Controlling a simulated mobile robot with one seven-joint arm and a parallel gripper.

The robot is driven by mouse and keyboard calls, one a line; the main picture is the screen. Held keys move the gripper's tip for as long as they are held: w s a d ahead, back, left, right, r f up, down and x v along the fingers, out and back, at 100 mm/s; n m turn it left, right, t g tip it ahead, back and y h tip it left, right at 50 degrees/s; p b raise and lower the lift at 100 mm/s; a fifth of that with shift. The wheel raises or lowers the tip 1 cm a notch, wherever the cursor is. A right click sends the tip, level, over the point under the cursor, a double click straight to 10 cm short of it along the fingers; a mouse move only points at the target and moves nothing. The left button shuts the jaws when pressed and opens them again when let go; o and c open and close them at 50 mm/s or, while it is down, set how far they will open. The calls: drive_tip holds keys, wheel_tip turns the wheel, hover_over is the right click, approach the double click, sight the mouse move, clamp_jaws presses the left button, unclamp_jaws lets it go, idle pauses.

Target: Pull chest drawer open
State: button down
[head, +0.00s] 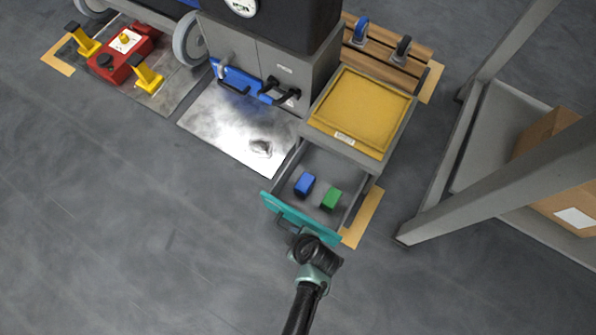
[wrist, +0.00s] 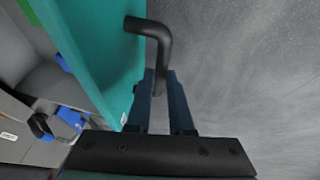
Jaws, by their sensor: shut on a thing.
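The chest (head: 338,150) is grey with a yellow top tray (head: 362,108). Its drawer (head: 323,165) is pulled out toward me and shows its grey inside, with a blue block (head: 305,184) and a green block (head: 331,198) in it. The drawer front (head: 300,218) is teal; it also fills the upper left of the wrist view (wrist: 100,50). My gripper (wrist: 161,75) is shut on the dark bent handle (wrist: 155,32) of the drawer front. In the head view my gripper (head: 291,231) is at the front's outer side, and the wrist partly hides the handle.
A grey cabinet (head: 262,62) with black handles stands left of the chest. A metal frame rack (head: 440,190) with a cardboard box (head: 560,150) stands at right. A red jack (head: 125,50) lies at upper left. The floor (head: 130,220) left of my arm is clear.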

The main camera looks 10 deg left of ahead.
drive_tip(key=shift+s, duration=0.15)
drive_tip(key=c, duration=0.8)
unclamp_jaws()
drive_tip(key=shift+r, duration=0.1)
drive_tip(key=p+v, duration=0.8)
drive_tip(key=v, duration=0.4)
drive_tip(key=shift+s+r, duration=0.2)
drive_tip(key=shift+r, duration=0.1)
drive_tip(key=shift+w, duration=0.1)
